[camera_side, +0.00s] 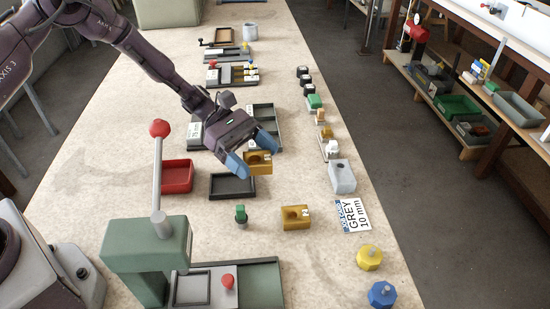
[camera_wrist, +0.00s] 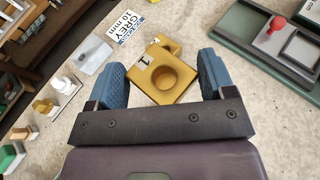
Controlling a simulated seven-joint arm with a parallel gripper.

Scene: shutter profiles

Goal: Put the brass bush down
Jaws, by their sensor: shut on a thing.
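My gripper (camera_side: 256,156) is shut on a brass block with a round bore (camera_side: 258,163), the brass bush. In the wrist view the bush (camera_wrist: 163,82) sits between the two blue fingers (camera_wrist: 163,80), with a dark "1" on a white mark. In the side view it appears held above the table, close to the far right of an empty black tray (camera_side: 232,194); the exact height is hard to tell. A second brass block (camera_side: 296,223) stands on the table nearer the side camera. In the wrist view it is mostly hidden behind the held one.
A red tray (camera_side: 177,177) lies left of the black tray. A small green-topped piece (camera_side: 241,213), a grey block (camera_side: 342,178) and a "GREY 10 mm" card (camera_side: 353,215) are nearby. A green press with a red-knobbed lever (camera_side: 160,185) rises in front. Several small blocks line the right.

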